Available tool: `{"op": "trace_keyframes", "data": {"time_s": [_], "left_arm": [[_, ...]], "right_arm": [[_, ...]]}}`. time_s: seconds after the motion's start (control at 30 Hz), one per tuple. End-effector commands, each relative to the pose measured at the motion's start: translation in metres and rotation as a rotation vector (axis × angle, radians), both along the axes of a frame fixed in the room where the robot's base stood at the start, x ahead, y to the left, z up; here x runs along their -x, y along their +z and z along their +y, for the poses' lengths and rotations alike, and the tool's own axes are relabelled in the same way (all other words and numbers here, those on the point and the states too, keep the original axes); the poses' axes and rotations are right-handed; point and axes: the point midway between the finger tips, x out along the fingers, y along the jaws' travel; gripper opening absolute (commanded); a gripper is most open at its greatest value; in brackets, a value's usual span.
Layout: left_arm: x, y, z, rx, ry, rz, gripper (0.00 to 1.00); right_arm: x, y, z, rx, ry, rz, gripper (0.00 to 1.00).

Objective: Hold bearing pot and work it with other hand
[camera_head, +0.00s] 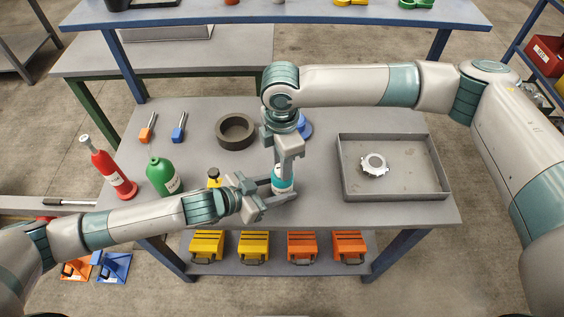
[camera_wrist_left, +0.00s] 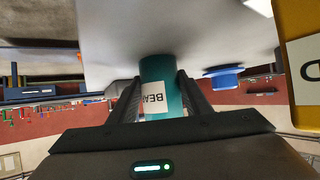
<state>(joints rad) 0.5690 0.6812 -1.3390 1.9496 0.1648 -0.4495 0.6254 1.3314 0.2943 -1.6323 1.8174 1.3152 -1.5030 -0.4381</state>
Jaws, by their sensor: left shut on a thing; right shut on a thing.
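The bearing pot (camera_head: 283,184) is a teal cylinder with a white label, near the front middle of the table. In the left wrist view the pot (camera_wrist_left: 176,75) lies between the fingers, and its label shows "BEA". My left gripper (camera_head: 284,192) is shut around the pot's side, reaching in from the left. My right gripper (camera_head: 287,163) points down from above and is shut on the top of the pot. The right fingers and wrist hide the pot's top, so I cannot tell its lid apart.
A grey tray (camera_head: 420,192) with a metal part (camera_head: 374,165) is at right. A dark ring (camera_head: 235,131), a green bottle (camera_head: 162,176), a red bottle (camera_head: 113,172) and a small yellow item (camera_head: 213,176) stand at left. A blue item (camera_head: 305,126) sits behind the right wrist.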

Motion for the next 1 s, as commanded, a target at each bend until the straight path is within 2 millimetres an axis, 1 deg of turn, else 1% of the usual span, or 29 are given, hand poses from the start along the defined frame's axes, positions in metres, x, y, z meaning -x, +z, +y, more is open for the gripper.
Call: {"op": "trace_keyframes", "data": {"time_s": [0.2, 0.6, 0.63, 0.67, 0.7, 1.0], "left_arm": [[0.0004, -0.0007, 0.0, 0.0, 0.0, 0.001, 0.32], [0.0004, -0.0008, 0.0, -0.001, 0.0, 0.002, 0.32], [0.0004, -0.0008, 0.0, -0.001, 0.0, 0.002, 0.32], [0.0004, -0.0008, 0.0, -0.001, 0.0, 0.002, 0.32], [0.0004, -0.0008, 0.0, 0.0, 0.0, 0.001, 0.32], [0.0004, -0.0007, 0.0, 0.0, 0.0, 0.001, 0.32]], "right_arm": [[0.0001, 0.0008, 0.0007, -0.002, -0.063, 0.0, 0.04], [0.0001, 0.001, 0.0009, -0.003, -0.073, -0.001, 0.04], [0.0001, 0.001, 0.0009, -0.003, -0.073, -0.001, 0.29], [0.0, 0.001, 0.0009, -0.003, -0.073, -0.001, 0.36], [0.0, 0.001, 0.0009, -0.003, -0.073, -0.001, 0.46], [0.0, 0.0006, 0.0003, -0.001, -0.073, -0.001, 0.46]]}}
